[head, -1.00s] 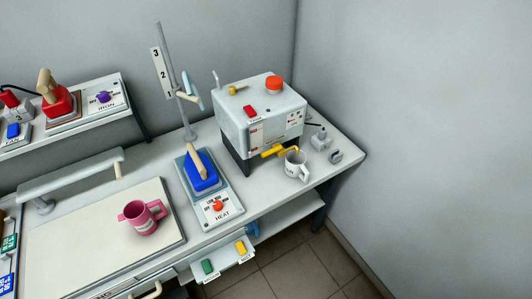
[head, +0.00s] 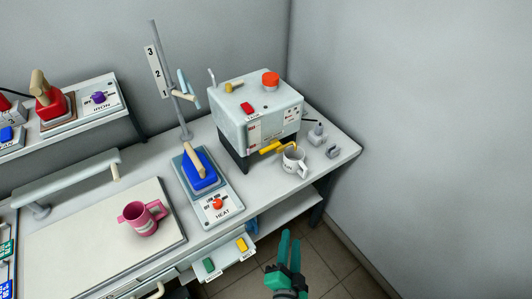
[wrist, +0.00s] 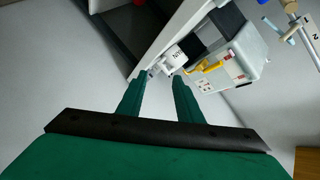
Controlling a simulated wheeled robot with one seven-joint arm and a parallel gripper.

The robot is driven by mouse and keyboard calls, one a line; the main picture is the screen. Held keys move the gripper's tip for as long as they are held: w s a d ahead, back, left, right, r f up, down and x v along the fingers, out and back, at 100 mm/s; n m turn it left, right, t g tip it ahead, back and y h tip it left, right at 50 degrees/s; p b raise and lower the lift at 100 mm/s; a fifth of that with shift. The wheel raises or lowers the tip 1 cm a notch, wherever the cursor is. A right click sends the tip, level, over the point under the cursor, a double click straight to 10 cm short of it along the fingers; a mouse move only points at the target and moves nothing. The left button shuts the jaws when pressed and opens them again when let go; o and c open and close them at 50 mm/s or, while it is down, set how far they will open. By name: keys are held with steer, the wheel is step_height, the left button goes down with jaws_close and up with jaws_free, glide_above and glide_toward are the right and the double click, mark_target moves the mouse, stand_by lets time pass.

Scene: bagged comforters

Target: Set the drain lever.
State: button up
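A yellow lever (head: 270,147), which looks like the drain lever, sticks out low on the front of the pale boxy machine (head: 232,118). It lies roughly sideways, and it also shows in the wrist view (wrist: 207,67). A white mug (head: 291,163) with lettering stands on the counter just below and right of the lever; it also shows in the wrist view (wrist: 173,57). My green gripper (head: 288,246) is in front of the counter's edge, below the mug in the picture and apart from the lever. In the wrist view its fingers (wrist: 161,76) are spread with nothing between them.
A blue iron (head: 200,178) rests on the HEAT unit left of the machine. A pole (head: 172,85) with a numbered plate rises behind it. A pink mug (head: 142,218) stands on the board. Small grey parts (head: 317,133) sit right of the machine. An open drawer (head: 225,262) juts out at the front.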

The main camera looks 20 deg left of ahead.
steer(key=w+a+r+m+y, duration=0.2)
steer(key=w+a+r, duration=0.25)
steer(key=w, duration=0.35)
steer(key=m+g+y, duration=0.1)
steer(key=y, duration=0.2)
glide_toward(270, 148)
steer(key=a+x, duration=0.1)
steer(key=x, duration=0.7)
steer(key=shift+s+a+f, duration=0.15)
steer(key=shift+s+f, duration=0.15)
steer(key=shift+f, duration=0.1)
steer(key=shift+c, duration=0.6)
jaws_close()
